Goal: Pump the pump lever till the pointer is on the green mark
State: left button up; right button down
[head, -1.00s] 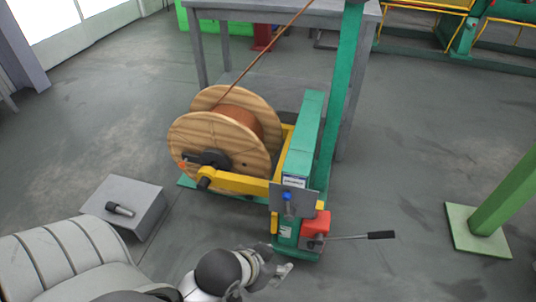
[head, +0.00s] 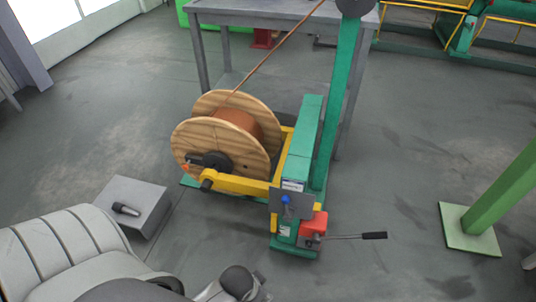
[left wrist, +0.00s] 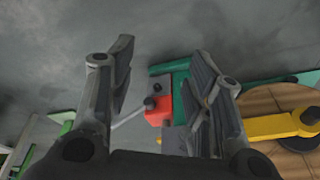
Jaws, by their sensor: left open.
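The pump lever (head: 345,237) is a thin grey rod with a black handle, sticking out nearly level to the right from the red pump (head: 313,224). The pump sits low at the front of the green stand (head: 298,247). In the left wrist view the red pump (left wrist: 157,112) and part of the lever (left wrist: 128,118) show between my fingers; the handle end is hidden behind a finger. My left gripper (left wrist: 163,62) is open and empty, apart from the lever. In the head view its fingers are cut off. I cannot make out the pointer or the green mark.
A grey plate with a blue knob (head: 286,200) stands just above the pump. A wooden reel (head: 197,148) hangs on a yellow arm (head: 240,184). A grey box (head: 145,193) stands left. A green post (head: 500,190) stands right, with clear floor between it and the lever.

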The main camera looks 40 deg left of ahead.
pick_arm(q)
jog(key=s+a+f+g+p, duration=0.1)
jog(key=s+f+p, duration=0.1)
jog(key=s+f, duration=0.3)
jog(key=s+f+p, duration=0.2)
jog(key=s+f, duration=0.1)
jog(key=f, duration=0.5)
jog(key=s+a+f+p, duration=0.2)
jog(key=s+p, duration=0.4)
jog(key=s, duration=0.6)
jog(key=shift+a+g+p, duration=0.15)
jog(key=shift+g+p, duration=0.15)
jog(key=shift+g, duration=0.1)
jog(key=shift+w+f, duration=0.1)
jog(key=shift+f, duration=0.05)
